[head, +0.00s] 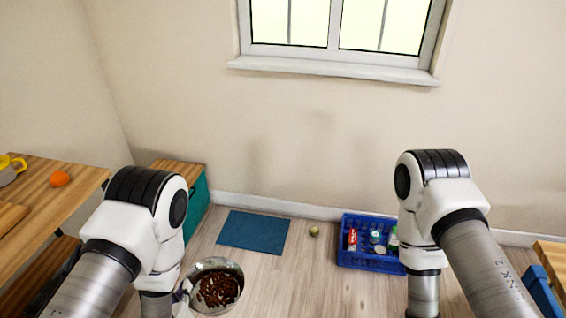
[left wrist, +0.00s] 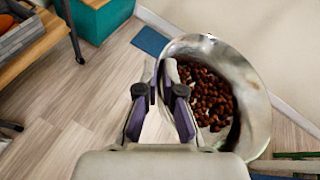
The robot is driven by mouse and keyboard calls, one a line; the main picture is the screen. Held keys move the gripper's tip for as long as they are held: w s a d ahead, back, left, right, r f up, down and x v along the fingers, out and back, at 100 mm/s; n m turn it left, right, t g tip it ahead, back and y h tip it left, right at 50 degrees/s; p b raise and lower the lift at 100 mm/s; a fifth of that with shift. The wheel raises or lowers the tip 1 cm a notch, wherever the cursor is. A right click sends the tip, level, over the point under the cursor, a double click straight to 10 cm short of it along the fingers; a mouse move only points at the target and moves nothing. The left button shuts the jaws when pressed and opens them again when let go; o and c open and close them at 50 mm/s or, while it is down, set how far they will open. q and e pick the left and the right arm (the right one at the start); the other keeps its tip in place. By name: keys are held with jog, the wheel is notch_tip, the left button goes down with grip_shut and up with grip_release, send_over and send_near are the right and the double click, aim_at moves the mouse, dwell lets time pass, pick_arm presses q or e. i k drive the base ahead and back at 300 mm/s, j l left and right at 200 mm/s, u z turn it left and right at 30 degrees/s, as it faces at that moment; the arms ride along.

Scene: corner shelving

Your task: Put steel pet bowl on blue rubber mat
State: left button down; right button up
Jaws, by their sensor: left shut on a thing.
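The steel pet bowl (head: 234,271) is shiny and round, with brown kibble in it. It shows at the lower left of the head view, and large at the right of the left wrist view (left wrist: 256,92). My left gripper (head: 186,288) is shut on the bowl's rim; its fingers (left wrist: 162,80) show in the left wrist view. The blue rubber mat (head: 253,231) lies flat on the floor near the wall, beyond the bowl. A corner of the mat (left wrist: 150,41) shows behind the bowl in the left wrist view. My right gripper is below the head view's edge.
A blue crate (head: 370,264) with several items stands right of the mat. A small greenish ball (head: 314,231) lies between them. A teal cabinet (head: 197,203) stands left of the mat, and a wooden table (head: 70,187) is farther left.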

aim_at(254, 231)
jog(key=i+l+z, duration=0.35)
jog(key=i, duration=0.45)
jog(key=i+l+z, duration=0.15)
jog(key=i+z, duration=0.2)
jog(key=i, duration=0.5)
jog(key=i+j+z, duration=0.1)
jog(key=i+z, duration=0.25)
jog(key=i, duration=0.45)
jog(key=i+u, duration=0.15)
jog(key=u, duration=1.35)
